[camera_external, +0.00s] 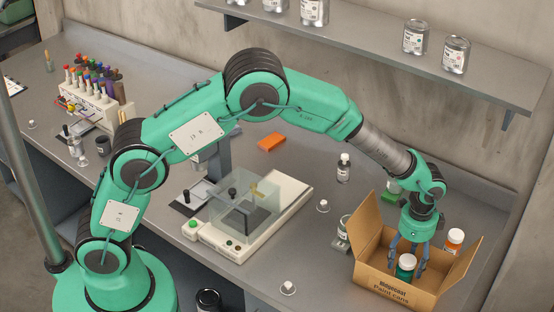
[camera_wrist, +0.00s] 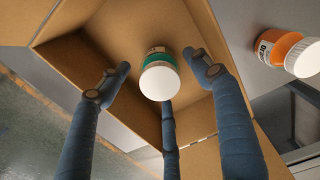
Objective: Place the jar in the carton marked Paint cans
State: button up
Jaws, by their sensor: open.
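The carton marked Paint cans (camera_external: 392,289) stands open on the bench at the right, with flaps up. A green jar with a white lid (camera_external: 404,273) is inside it; in the wrist view the jar (camera_wrist: 159,78) stands on the carton floor, lid toward the camera. My gripper (camera_external: 405,262) reaches down into the carton above the jar. Its blue fingers (camera_wrist: 160,66) are spread around the jar, with visible gaps at both sides. The third finger comes close to the lid's lower edge, and I cannot tell if it touches.
An orange jar with a white lid (camera_external: 454,242) stands outside the carton, at its right. Several cans (camera_external: 415,38) stand on the shelf above.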

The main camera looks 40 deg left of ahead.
notch_tip(320, 180, up, 9)
jog(key=shift+f+p, duration=0.15)
jog(key=shift+p, duration=0.5)
dwell(0.4)
jog(key=shift+w+a+r, duration=0.15)
jog(key=shift+a+r, duration=0.2)
jog(key=shift+r, duration=0.05)
jog(key=a+r+n+t+h, duration=0.15)
jog(key=a+r+n, duration=0.45)
jog(key=a+r, duration=1.5)
jog(key=s+a+r+n+t, duration=0.1)
jog(key=s+a+r+n, duration=0.2)
jog(key=a, duration=0.6)
jog(key=s+a+r+n+t, duration=0.1)
jog(key=s+a+r, duration=0.3)
jog(key=a, duration=0.5)
jog(key=s+a+n+t, duration=0.1)
jog(key=s+a+n, duration=0.2)
jog(key=s+a, duration=0.4)
jog(key=s+a+f+n+t+y, duration=0.1)
jog(key=s+a+n, duration=0.2)
jog(key=s+a, duration=0.5)
jog(key=s, duration=0.4)
jog(key=shift+s+a+f, duration=0.15)
jog(key=shift+s+f, duration=0.1)
